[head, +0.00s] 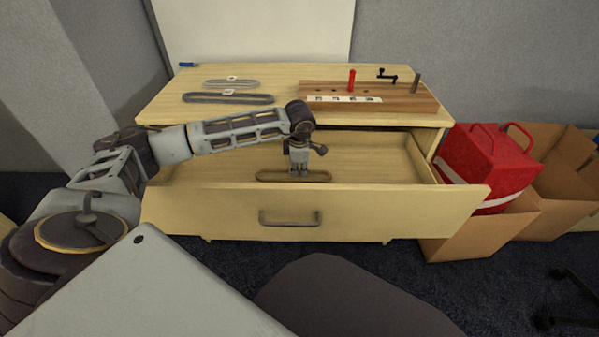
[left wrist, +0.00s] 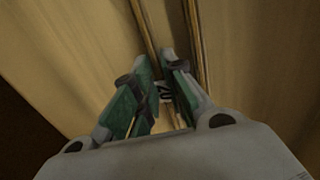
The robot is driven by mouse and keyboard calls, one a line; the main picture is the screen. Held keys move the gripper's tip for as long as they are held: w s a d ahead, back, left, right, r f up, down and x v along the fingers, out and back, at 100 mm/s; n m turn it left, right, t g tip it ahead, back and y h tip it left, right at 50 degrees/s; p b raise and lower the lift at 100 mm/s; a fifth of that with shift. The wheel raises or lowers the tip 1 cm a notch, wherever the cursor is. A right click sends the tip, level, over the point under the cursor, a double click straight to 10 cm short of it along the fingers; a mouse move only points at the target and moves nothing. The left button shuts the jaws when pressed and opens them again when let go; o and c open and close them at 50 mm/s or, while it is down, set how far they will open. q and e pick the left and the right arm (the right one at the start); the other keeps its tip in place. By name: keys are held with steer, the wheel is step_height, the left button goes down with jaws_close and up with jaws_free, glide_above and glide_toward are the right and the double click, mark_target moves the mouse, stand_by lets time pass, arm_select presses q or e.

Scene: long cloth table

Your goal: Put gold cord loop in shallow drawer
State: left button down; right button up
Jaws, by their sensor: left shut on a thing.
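The gold cord loop (head: 320,181) lies stretched lengthwise inside the open shallow drawer (head: 228,207), low at its floor. In the left wrist view its two long strands (left wrist: 197,45) run up the picture over the wooden drawer floor. My left gripper (head: 298,173) reaches down into the drawer at the middle of the loop. Its fingers (left wrist: 165,92) are shut on the loop near a small pale tag with dark marks, which they partly hide. I cannot tell whether the loop touches the floor all along. My right gripper is not in view.
On the cabinet top (head: 280,75) lie a light grey loop (head: 230,84) and a dark loop (head: 228,98), both tagged, and a wooden peg board (head: 400,97). A red bag (head: 487,157) sits in a cardboard box (head: 485,230) at the right. The drawer's right part is clear.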

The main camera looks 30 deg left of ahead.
arm_select(q)
steer(key=shift+w+a+f+b, duration=0.1)
steer(key=shift+f+b, duration=0.25)
steer(key=shift+f, duration=0.3)
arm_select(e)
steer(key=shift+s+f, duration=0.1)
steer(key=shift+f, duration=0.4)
arm_select(q)
steer(key=c, duration=1.5)
jaws_free()
steer(key=shift+f, duration=0.1)
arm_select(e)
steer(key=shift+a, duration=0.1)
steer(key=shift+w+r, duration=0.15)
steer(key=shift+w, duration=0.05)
